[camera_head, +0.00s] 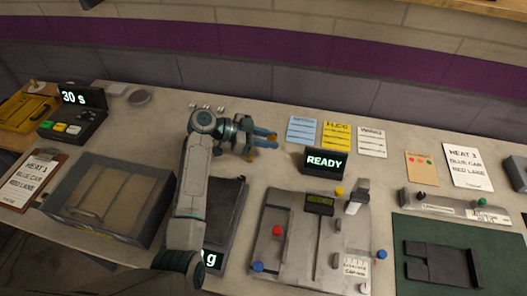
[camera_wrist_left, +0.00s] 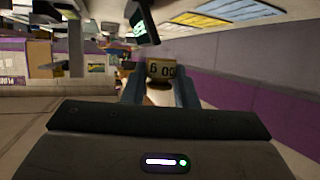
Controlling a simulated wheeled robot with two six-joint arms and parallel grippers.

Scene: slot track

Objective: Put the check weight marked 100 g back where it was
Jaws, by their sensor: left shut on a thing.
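My left gripper (camera_head: 265,139) reaches over the back part of the bench, with its blue fingers pointing right. It is shut on a small brass check weight (camera_wrist_left: 160,70), which shows between the fingers in the left wrist view. Dark characters on the weight include zeros, but the full marking is not clear. In the head view the weight is mostly hidden by the fingers. Several small pale tags (camera_head: 207,107) lie at the back of the bench, left of the gripper. A dark scale (camera_head: 229,215) lies below, partly covered by my left arm. My right gripper is not in view.
A READY display (camera_head: 324,162) stands right of the gripper, near blue, yellow and white cards. A grey fixture (camera_head: 295,245) with coloured knobs is in front. A grey bin (camera_head: 112,205) and a timer (camera_head: 75,115) stand left. Bare bench lies around the gripper.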

